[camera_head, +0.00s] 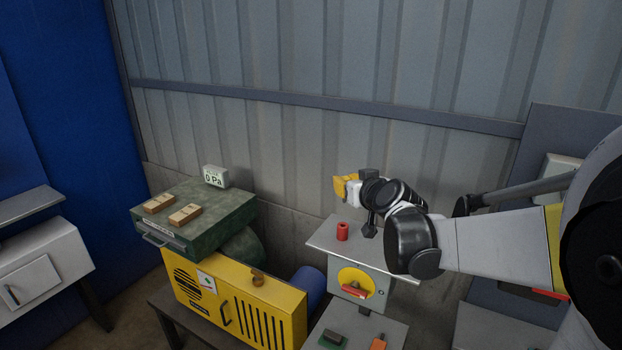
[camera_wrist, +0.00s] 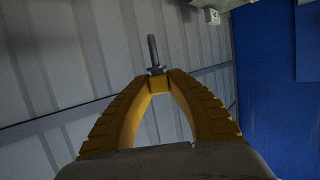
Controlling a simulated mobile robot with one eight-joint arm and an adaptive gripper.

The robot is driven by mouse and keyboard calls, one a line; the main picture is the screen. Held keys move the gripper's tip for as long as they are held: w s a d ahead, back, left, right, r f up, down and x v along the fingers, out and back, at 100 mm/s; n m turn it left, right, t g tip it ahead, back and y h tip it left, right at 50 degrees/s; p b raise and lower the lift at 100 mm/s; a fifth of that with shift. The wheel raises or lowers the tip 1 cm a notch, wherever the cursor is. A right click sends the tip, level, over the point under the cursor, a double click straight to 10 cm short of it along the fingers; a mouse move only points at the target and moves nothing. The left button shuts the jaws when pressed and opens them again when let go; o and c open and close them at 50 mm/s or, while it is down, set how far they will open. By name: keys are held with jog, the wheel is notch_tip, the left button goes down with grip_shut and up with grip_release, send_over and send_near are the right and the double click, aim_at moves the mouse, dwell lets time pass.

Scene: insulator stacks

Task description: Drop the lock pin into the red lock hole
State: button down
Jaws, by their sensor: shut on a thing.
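The lock pin (camera_wrist: 153,52) is a thin grey rod with a wider collar near my fingertips. My gripper (camera_wrist: 159,84) has its yellow fingers shut on it, and the pin sticks out past the tips in the wrist view. In the head view my gripper (camera_head: 340,188) is in the air above and about level sideways with a short red cylinder (camera_head: 342,232), apart from it. I cannot make out the pin in that view. The red cylinder, which looks like the lock hole, stands upright on a grey cabinet top (camera_head: 322,240). Its opening is too small to see clearly.
The grey cabinet has a yellow disc with a red handle (camera_head: 354,291) on its front. To the left are a yellow machine (camera_head: 235,300) and a green box (camera_head: 225,207) bearing two wooden blocks and a "0 Pa" display (camera_head: 215,177). A corrugated wall stands behind.

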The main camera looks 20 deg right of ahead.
aim_at(345, 201)
jog(key=shift+f+b, duration=2.4)
jog(key=shift+f, duration=0.5)
jog(key=shift+f+b, duration=2.15)
jog(key=shift+f, duration=0.45)
jog(key=c, duration=1.3)
grip_release()
jog(key=shift+s+r, duration=0.1)
jog(key=v, duration=1.2)
